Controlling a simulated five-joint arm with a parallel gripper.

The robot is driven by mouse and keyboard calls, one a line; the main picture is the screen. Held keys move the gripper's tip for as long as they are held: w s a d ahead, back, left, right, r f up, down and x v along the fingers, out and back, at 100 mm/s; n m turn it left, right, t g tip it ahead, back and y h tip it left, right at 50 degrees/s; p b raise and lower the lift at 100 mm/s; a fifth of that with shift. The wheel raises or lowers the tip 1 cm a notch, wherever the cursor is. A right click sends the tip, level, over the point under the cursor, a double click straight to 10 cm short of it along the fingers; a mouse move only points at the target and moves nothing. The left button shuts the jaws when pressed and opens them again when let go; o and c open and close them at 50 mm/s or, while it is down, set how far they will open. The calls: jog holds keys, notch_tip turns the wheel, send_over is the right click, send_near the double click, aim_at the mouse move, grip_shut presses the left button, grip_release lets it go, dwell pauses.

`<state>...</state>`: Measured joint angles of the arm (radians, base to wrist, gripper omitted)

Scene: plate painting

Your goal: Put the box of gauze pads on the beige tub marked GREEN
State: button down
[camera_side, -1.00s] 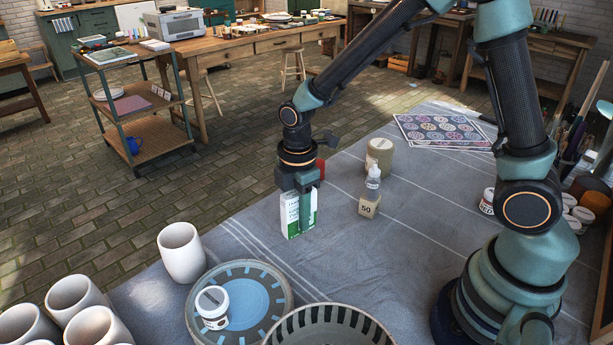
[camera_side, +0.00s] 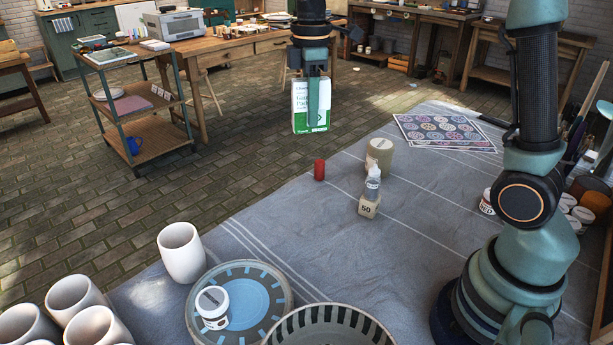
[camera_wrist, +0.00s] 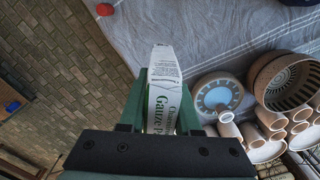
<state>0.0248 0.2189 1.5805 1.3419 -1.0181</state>
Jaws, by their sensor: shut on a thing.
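The white and green box of gauze pads (camera_side: 299,104) is gripped in my gripper (camera_side: 313,112), upright and lifted high above the table. In the wrist view the box (camera_wrist: 164,72) sits between the two green fingers (camera_wrist: 160,112). A beige tub (camera_side: 379,157) stands on the cloth to the right, below and apart from the box. Its marking cannot be read here, and its front is partly hidden by a dropper bottle.
The dropper bottle (camera_side: 372,184) stands on a block marked 50 (camera_side: 368,207). A red cylinder (camera_side: 319,170) stands left of the tub. White cups (camera_side: 181,252), a plate bearing a jar (camera_side: 213,307), and a striped bowl (camera_side: 330,325) are nearer. The cloth's middle is clear.

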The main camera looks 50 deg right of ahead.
jog(key=w+d+r+m, duration=0.25)
jog(key=d+m, duration=0.35)
jog(key=d, duration=0.7)
jog(key=m, duration=0.5)
send_over(381, 143)
notch_tip(381, 143, down, 16)
jog(key=shift+s+f, duration=0.1)
jog(key=shift+f, duration=0.1)
jog(key=c, duration=0.6)
grip_release()
